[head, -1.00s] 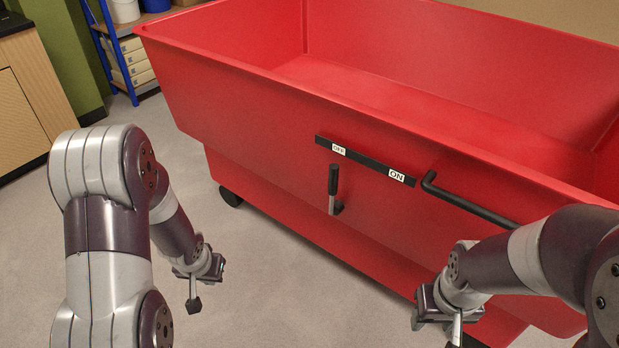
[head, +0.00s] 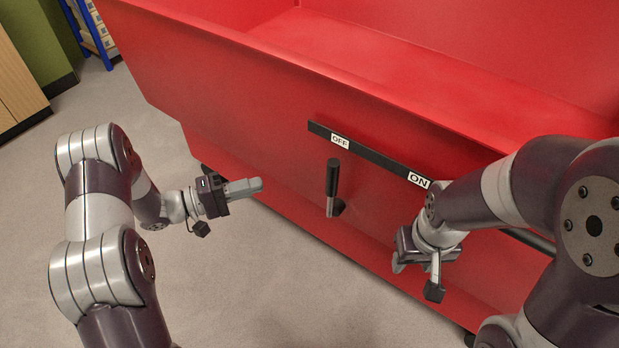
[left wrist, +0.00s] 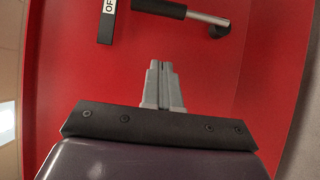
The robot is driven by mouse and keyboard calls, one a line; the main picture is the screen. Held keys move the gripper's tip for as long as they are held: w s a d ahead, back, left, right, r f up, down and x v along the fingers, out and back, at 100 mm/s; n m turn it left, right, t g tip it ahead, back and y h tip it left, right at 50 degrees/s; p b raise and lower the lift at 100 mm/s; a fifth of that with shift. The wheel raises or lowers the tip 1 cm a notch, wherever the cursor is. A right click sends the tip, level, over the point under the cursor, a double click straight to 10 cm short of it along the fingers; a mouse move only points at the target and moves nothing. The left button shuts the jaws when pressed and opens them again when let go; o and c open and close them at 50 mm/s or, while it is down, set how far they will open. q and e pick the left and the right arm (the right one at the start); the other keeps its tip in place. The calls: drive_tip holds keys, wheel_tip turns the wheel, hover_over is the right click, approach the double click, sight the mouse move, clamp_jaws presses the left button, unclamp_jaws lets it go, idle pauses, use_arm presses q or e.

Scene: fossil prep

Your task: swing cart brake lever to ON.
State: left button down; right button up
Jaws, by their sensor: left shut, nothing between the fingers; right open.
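The brake lever (head: 332,180) has a black grip on a metal rod, pivoting on the red cart's (head: 230,90) side. It stands nearly upright with its grip up, below the OFF label (head: 340,141). The ON label (head: 418,180) is further right on the same black strip. My left gripper (head: 258,184) is shut and empty, left of the lever and apart from it. In the left wrist view the shut fingers (left wrist: 162,66) point toward the lever's grip (left wrist: 160,8), with a gap between. My right gripper (head: 400,262) is open, right of the lever and below the ON label; its fingertips are partly hidden.
A black handle bar (head: 530,240) on the cart is mostly hidden behind my right arm. Grey floor (head: 260,290) lies clear below and left of the cart. A blue shelf (head: 88,35) and a wooden cabinet (head: 18,80) stand at the far left.

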use_arm(q)
drive_tip(key=d, duration=0.1)
drive_tip(key=b, duration=0.2)
approach(335, 188)
drive_tip(key=w+d, duration=0.4)
drive_tip(key=shift+w+r, duration=0.3)
drive_tip(key=shift+r, duration=0.1)
use_arm(e)
drive_tip(key=shift+f, duration=1.15)
use_arm(q)
drive_tip(key=shift+d+r, duration=0.1)
use_arm(e)
drive_tip(key=shift+r, duration=0.15)
